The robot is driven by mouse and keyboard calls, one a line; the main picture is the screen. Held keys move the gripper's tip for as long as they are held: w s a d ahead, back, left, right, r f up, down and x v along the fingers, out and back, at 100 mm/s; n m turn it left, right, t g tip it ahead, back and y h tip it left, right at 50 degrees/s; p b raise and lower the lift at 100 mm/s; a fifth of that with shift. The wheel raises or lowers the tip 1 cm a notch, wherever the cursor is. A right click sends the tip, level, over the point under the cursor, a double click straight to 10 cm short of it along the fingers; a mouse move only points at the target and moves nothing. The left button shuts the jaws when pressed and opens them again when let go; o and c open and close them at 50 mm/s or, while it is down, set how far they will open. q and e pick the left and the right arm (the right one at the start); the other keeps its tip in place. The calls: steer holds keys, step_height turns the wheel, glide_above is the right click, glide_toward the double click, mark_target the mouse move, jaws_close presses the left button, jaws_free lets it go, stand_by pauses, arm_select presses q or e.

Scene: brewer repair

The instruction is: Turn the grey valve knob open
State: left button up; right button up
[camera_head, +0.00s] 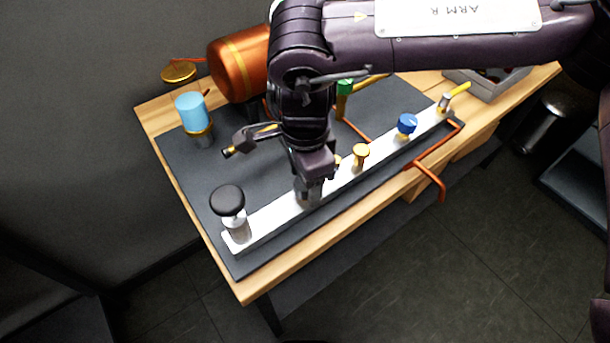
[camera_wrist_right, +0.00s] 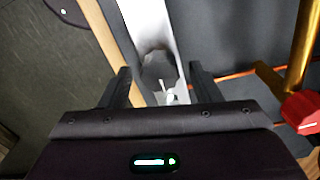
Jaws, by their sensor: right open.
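The grey valve knob (camera_wrist_right: 159,70) shows in the right wrist view, on a pale metal rail (camera_wrist_right: 148,22). It lies between the two fingers of my open right gripper (camera_wrist_right: 162,84), with a gap visible on each side. Whether the fingers are level with the knob or above it I cannot tell. In the head view my right gripper (camera_head: 312,178) points down over the rail (camera_head: 276,215) and hides most of the knob. My left gripper is not in view.
A copper tank (camera_head: 238,66) and a light-blue cylinder (camera_head: 191,108) stand behind. A red knob (camera_wrist_right: 301,108) is right of my gripper.

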step_height(320, 180, up, 8)
steer(key=shift+f+b, duration=0.2)
steer(key=shift+b, duration=0.15)
stand_by(0.4)
